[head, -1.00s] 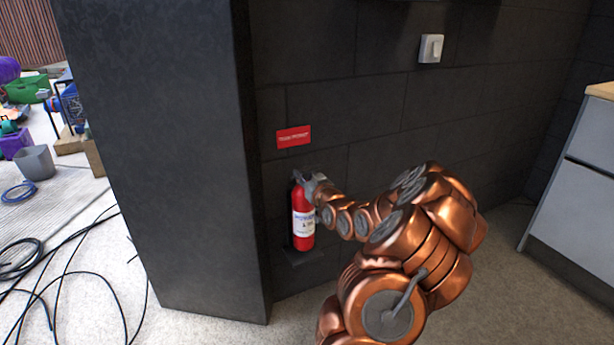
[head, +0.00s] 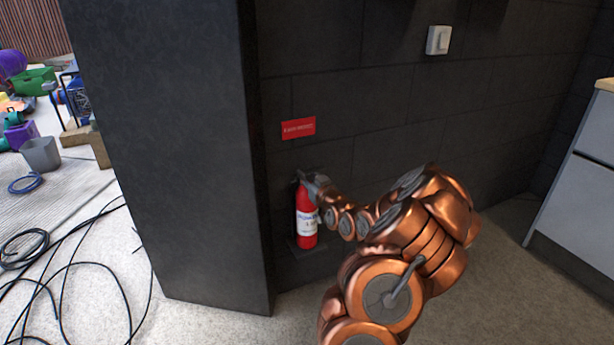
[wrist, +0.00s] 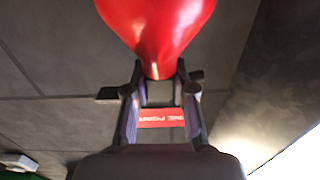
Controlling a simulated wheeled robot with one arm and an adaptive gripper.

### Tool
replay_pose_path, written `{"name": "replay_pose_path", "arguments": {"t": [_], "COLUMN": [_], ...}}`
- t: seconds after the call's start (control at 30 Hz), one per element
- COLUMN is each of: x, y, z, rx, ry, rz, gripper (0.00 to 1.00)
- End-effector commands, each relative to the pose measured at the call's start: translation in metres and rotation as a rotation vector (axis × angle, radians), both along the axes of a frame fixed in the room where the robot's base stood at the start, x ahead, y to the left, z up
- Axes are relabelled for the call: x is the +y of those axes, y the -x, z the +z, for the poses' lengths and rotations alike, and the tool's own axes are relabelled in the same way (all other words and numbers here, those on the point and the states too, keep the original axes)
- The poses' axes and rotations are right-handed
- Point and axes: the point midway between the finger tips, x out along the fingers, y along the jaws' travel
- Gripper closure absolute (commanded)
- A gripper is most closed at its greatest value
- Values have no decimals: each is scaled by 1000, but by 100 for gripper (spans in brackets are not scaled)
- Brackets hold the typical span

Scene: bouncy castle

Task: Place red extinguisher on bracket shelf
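The red extinguisher (head: 307,226), with a white label, stands upright against the dark wall in the head view. Its base is at the dark bracket shelf (head: 318,254); I cannot tell whether it bears on it. My gripper (head: 314,184) is at the extinguisher's top, reaching from the right. In the wrist view the red body (wrist: 158,25) narrows towards my two fingertips (wrist: 158,75), which sit on either side of its narrow end. The gripper appears shut on it; the exact contact is partly hidden. The shelf does not show in the wrist view.
A red sign (head: 298,128) is on the wall above the extinguisher, and a white switch (head: 438,40) is higher right. A dark pillar (head: 165,150) stands close on the left. Black cables (head: 70,275) lie on the left floor. A grey cabinet (head: 580,200) is at the right.

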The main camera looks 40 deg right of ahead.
Motion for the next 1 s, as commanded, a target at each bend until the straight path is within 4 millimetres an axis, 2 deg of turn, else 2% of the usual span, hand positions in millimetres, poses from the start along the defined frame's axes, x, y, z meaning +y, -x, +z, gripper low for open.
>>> {"name": "replay_pose_path", "arguments": {"t": [0.03, 0.23, 0.57, 0.77, 1.0], "x": [0, 0, 0, 2, 12], "y": [0, 0, 0, 14, 39], "z": [1, 0, 3, 2, 2], "rx": [-2, 0, 1, 3, 3], "ry": [2, 0, 0, -1, -2], "rz": [-1, 0, 0, -2, -1], "gripper": [70, 51, 51, 51, 51]}}
